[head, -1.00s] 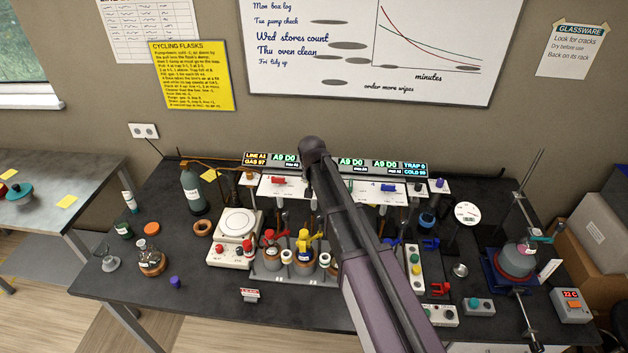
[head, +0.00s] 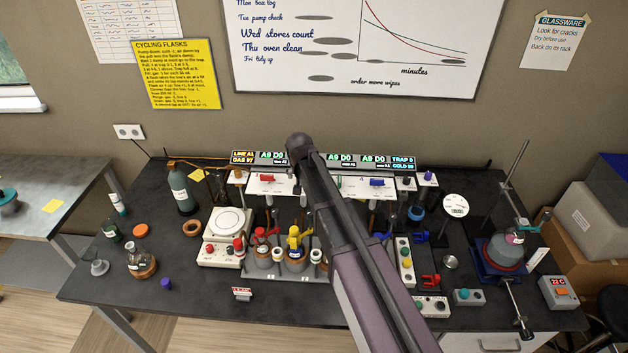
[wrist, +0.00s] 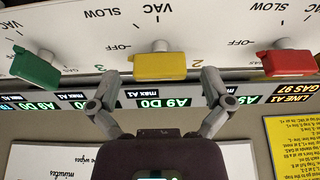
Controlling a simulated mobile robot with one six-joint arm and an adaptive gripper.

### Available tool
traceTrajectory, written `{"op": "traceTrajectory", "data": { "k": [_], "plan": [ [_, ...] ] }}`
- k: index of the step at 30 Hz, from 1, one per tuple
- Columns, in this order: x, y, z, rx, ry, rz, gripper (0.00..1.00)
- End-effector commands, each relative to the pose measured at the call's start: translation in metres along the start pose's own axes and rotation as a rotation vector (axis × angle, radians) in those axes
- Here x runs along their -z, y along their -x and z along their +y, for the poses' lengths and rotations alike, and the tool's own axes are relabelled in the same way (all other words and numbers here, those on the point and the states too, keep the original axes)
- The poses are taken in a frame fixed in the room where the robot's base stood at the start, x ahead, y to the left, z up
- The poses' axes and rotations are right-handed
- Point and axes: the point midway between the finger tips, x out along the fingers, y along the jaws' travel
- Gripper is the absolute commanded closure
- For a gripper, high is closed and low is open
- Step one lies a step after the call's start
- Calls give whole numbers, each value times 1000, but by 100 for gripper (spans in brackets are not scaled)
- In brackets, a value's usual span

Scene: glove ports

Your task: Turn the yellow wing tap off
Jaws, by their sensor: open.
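The yellow wing tap (wrist: 160,66) sits on a white panel (wrist: 135,20) in the wrist view, which is upside down. Its wing lies across the picture, in front of a pale post; I cannot tell which label it points to. My gripper (wrist: 160,78) is open and empty, with one finger at each side of the tap. Both fingertips appear clear of the wing. In the head view my arm hides both the gripper and this tap. A red tap (wrist: 288,63) and a green tap (wrist: 36,68) flank it.
Lit displays (head: 272,158) run along the panel's back edge. In front stand flasks with a red (head: 265,234) and a yellow fitting (head: 297,236), near a white hotplate (head: 229,224). A blue tap (head: 377,182) is to the right.

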Motion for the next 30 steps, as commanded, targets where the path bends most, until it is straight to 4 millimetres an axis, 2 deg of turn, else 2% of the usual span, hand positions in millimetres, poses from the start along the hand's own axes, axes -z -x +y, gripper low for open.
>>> {"op": "traceTrajectory", "data": {
  "k": [11,30],
  "plan": [
    [0,0,1,29,70,0,0],
    [1,0,1,160,385,1,0]
  ]
}}
